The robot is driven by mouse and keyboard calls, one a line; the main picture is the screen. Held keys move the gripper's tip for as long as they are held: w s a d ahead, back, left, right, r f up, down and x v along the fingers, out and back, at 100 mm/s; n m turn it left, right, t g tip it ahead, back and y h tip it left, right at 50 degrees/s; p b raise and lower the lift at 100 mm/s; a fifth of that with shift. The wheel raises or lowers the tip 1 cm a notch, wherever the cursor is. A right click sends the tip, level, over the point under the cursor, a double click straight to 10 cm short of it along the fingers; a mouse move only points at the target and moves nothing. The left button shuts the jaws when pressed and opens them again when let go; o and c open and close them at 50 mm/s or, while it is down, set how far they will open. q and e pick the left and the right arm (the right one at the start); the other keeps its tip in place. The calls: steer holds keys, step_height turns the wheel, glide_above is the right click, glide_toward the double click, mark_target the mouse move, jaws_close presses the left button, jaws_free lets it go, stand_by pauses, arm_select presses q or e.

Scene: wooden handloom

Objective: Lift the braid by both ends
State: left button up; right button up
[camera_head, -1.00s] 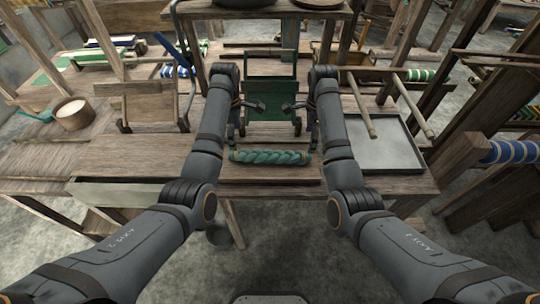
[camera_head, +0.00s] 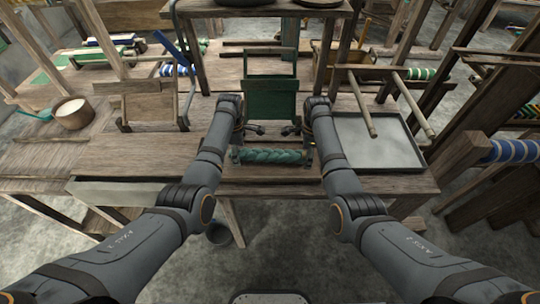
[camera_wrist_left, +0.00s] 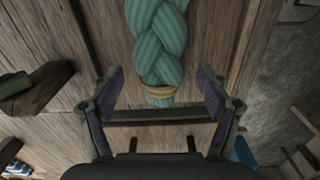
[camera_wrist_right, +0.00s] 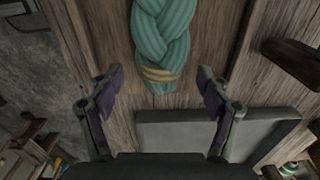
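The green braid (camera_head: 272,156) lies left to right on the wooden table near its front edge. In the left wrist view the braid (camera_wrist_left: 158,45) ends in a tan binding between the fingers of my left gripper (camera_wrist_left: 158,92). That gripper is open, with gaps on both sides of the braid. In the right wrist view the braid's other end (camera_wrist_right: 163,45), with a yellowish binding, lies between the open fingers of my right gripper (camera_wrist_right: 160,90), also with gaps.
A green-panelled wooden frame (camera_head: 270,98) stands just behind the braid. A grey tray (camera_head: 378,150) lies to the right, with wooden rods above it. A white-filled bucket (camera_head: 73,113) stands at the left. Bare tabletop (camera_head: 145,155) lies left of my left arm.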

arm_select(q)
steer(key=c, duration=1.5)
arm_select(e)
steer(key=c, duration=1.5)
arm_select(q)
steer(key=shift+c, duration=0.2)
arm_select(e)
steer(key=shift+w, duration=0.1)
steer(key=shift+c, duration=0.2)
